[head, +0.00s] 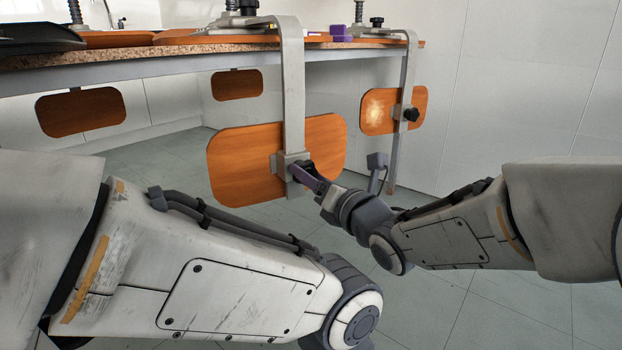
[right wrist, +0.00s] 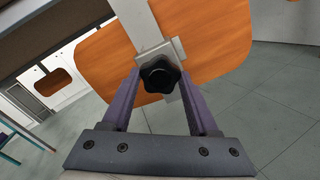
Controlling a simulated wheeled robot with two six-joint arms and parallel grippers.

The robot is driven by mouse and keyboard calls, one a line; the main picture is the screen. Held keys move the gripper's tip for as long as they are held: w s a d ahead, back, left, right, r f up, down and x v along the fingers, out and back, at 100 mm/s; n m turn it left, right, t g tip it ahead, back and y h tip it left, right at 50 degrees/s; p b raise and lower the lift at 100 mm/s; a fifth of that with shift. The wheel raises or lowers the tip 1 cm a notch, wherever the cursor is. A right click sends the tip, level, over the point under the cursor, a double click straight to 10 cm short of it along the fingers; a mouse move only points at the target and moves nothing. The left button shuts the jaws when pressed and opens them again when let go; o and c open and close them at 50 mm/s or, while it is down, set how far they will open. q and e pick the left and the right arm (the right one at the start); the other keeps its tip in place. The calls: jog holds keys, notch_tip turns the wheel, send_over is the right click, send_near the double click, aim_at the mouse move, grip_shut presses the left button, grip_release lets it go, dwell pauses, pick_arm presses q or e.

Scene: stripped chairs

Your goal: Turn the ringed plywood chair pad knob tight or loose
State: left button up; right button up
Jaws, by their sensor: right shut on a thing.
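The nearest plywood chair pad (head: 240,150) is an orange-brown rounded board. It hangs upright below the bench behind a grey metal clamp bar (head: 292,90). Its knob (right wrist: 160,73) is black and lobed, on a small grey block at the bar; in the head view the gripper hides it. My right gripper (head: 302,174) reaches it from the right and is shut on the knob. In the right wrist view its purple fingers (right wrist: 160,85) stand on either side of the knob. I see no ring marking on any pad. My left gripper is out of view; only my left arm shows.
A second pad (head: 378,106) with a black knob (head: 411,115) hangs to the right, with a pale patch. Two more pads (head: 82,111) (head: 237,84) hang farther back. The bench edge (head: 180,54) runs above. The tiled floor below is clear.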

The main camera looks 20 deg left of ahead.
jog(key=shift+f+n, duration=0.1)
jog(key=shift+n, duration=0.6)
jog(key=o, duration=1.4)
jog(key=shift+c, duration=0.2)
jog(key=p+v, duration=0.4)
jog(key=v, duration=0.6)
jog(key=shift+d, duration=0.2)
jog(key=shift+s, duration=0.15)
